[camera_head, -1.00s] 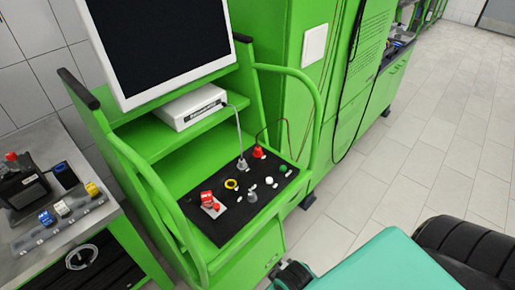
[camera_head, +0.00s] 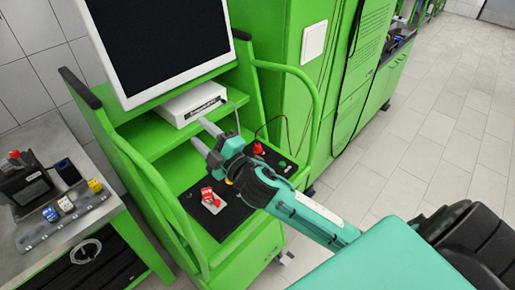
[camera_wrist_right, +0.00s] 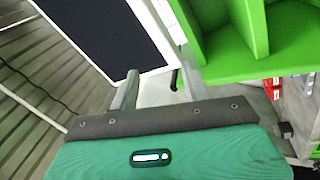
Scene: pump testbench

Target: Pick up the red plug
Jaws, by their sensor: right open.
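A red plug (camera_head: 259,149) with a thin dark cable stands on the black panel (camera_head: 232,217) of the green bench, towards its back right. My right gripper (camera_head: 201,134) is open and empty. It hangs above the panel, in front of the lower shelf, and its fingers point left and up, away from the plug. In the right wrist view, nothing lies between the two fingers (camera_wrist_right: 157,85), and I cannot make out the plug there. My arm hides the middle of the panel. My left gripper is not in view.
A red switch (camera_head: 211,199) on a light plate sits at the panel's left. A monitor (camera_head: 160,40) and a white box (camera_head: 192,104) stand above. Green curved rails (camera_head: 300,72) flank the bench. The floor at right is open.

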